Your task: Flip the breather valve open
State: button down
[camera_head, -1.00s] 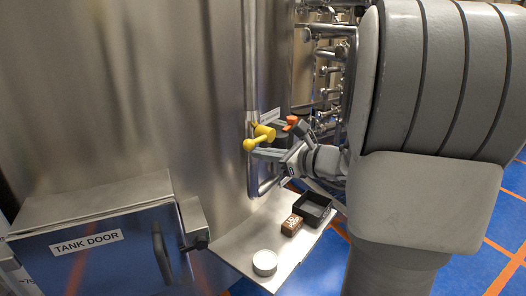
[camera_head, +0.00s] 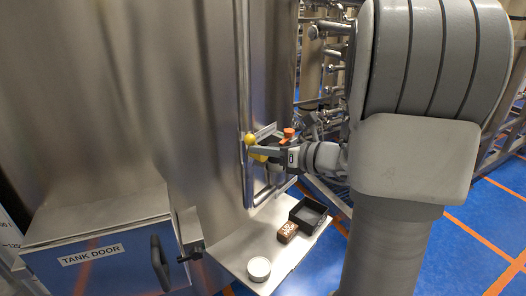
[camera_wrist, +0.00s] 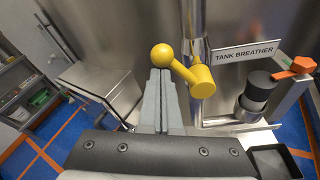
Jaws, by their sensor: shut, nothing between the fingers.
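The breather valve has a yellow lever with a round knob (camera_head: 250,140) on the upright steel pipe beside the tank. In the wrist view the knob (camera_wrist: 162,55) stands up and left of the yellow hub (camera_wrist: 202,81), so the lever is tilted upward. A "TANK BREATHER" sign (camera_wrist: 246,51) is to its right. My gripper (camera_wrist: 160,75) is shut and empty, its fingertips just under the knob. They look close to or touching it; contact is unclear. In the head view my gripper (camera_head: 257,150) partly hides the hub.
An orange handle (camera_wrist: 302,65) on a black-topped fitting stands right of the lever. The tank door (camera_head: 105,262) is at lower left.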

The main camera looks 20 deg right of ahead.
jog(key=shift+w+d+r+p, duration=0.15)
jog(key=shift+w+d+r, duration=0.2)
jog(key=shift+d, duration=0.2)
jog(key=shift+w+d+r+p, duration=0.1)
jog(key=shift+w+d+r, duration=0.1)
jog(key=shift+d+r, duration=0.3)
jog(key=shift+w+d+r+p, duration=0.2)
jog(key=shift+w+d, duration=0.1)
jog(key=shift+d, duration=0.35)
jog(key=shift+d+r, duration=0.1)
jog(key=shift+d, duration=0.05)
